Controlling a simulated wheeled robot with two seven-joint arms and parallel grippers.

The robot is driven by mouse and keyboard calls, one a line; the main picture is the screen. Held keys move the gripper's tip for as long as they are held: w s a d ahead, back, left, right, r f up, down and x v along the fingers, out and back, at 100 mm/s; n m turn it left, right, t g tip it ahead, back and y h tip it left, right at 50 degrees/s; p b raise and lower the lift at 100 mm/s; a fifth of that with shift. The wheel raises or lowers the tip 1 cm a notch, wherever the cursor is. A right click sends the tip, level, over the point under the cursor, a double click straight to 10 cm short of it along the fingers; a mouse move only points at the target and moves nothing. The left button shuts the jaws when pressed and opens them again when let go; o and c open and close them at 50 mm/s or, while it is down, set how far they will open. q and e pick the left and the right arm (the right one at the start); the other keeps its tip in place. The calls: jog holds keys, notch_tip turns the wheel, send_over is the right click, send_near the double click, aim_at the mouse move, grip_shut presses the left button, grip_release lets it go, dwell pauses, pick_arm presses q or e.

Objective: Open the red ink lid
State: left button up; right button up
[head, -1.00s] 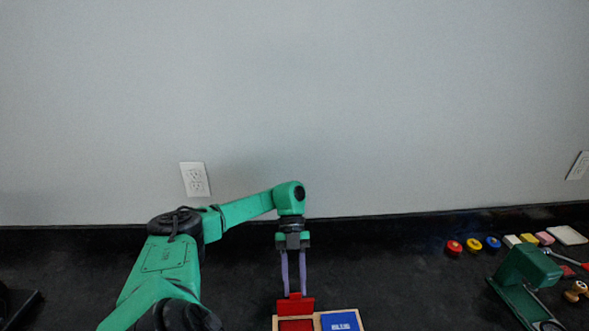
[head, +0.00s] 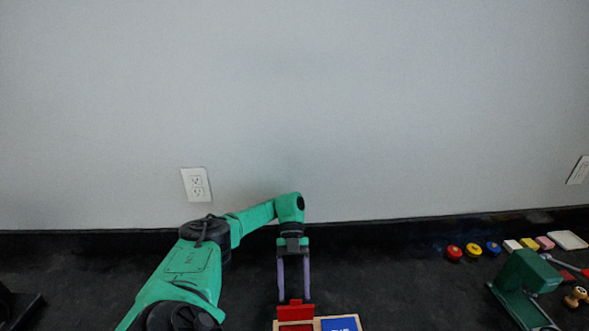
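The red ink lid (head: 295,312) stands raised at the back of the red compartment of a wooden ink box (head: 312,323). The red pad (head: 297,327) shows in front of it, cut by the bottom edge of the view. A blue lid (head: 340,324) lies flat over the compartment to its right. My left gripper (head: 293,299) points down at the raised lid, its two purple fingers apart. The fingertips are at the lid's top edge; I cannot tell whether they touch it. My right gripper is not in view.
A green press-like device (head: 523,285) stands at the right. Behind it are a red round piece (head: 454,252), a yellow one (head: 473,249), a blue one (head: 493,247), coloured blocks and a white tray (head: 568,239). The black counter between box and device is clear.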

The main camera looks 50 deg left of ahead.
pick_arm(q)
jog(key=shift+w+a, duration=0.1)
jog(key=shift+r, duration=0.1)
notch_tip(320, 180, up, 20)
jog(key=p, duration=1.1)
